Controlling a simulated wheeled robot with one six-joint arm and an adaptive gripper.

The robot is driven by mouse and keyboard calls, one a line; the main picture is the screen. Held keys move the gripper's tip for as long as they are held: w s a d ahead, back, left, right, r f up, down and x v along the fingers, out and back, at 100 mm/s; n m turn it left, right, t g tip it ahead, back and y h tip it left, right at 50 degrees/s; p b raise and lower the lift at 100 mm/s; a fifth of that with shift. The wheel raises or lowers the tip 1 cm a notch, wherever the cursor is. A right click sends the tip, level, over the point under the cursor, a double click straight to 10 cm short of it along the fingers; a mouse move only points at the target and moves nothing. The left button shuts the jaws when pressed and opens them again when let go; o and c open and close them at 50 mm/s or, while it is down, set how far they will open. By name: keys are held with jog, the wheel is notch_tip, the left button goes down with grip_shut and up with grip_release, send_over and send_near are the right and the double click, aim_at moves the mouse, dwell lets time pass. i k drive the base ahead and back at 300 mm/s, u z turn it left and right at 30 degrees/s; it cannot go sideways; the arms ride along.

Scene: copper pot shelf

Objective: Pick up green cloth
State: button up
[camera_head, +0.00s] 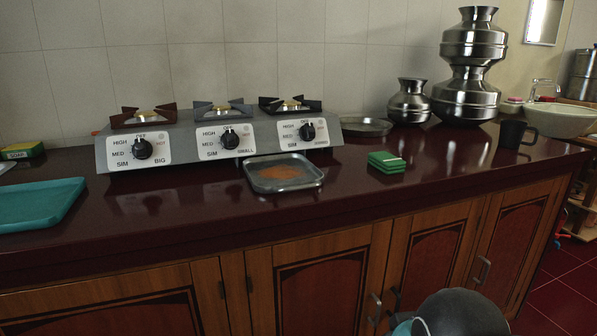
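The green cloth (387,162) lies folded in a small flat stack on the dark red counter, near the front edge and right of the middle. Its top has a pale patch on the right side. Nothing covers it and nothing touches it. A dark rounded part of my arm shows at the bottom edge, below and to the right of the cloth, in front of the cabinet doors. My gripper is not in view.
A metal tray (284,174) with orange powder lies left of the cloth, before the stove (220,138). A dark mug (511,134) and steel pots (408,103) stand to the right. A teal tray (40,204) is far left. The counter (440,168) right of the cloth is clear.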

aim_at(389, 163)
jog(key=z, duration=0.5)
jog(key=k, duration=1.15)
jog(key=u, duration=0.6)
jog(key=i, duration=1.4)
jog(key=z, duration=0.25)
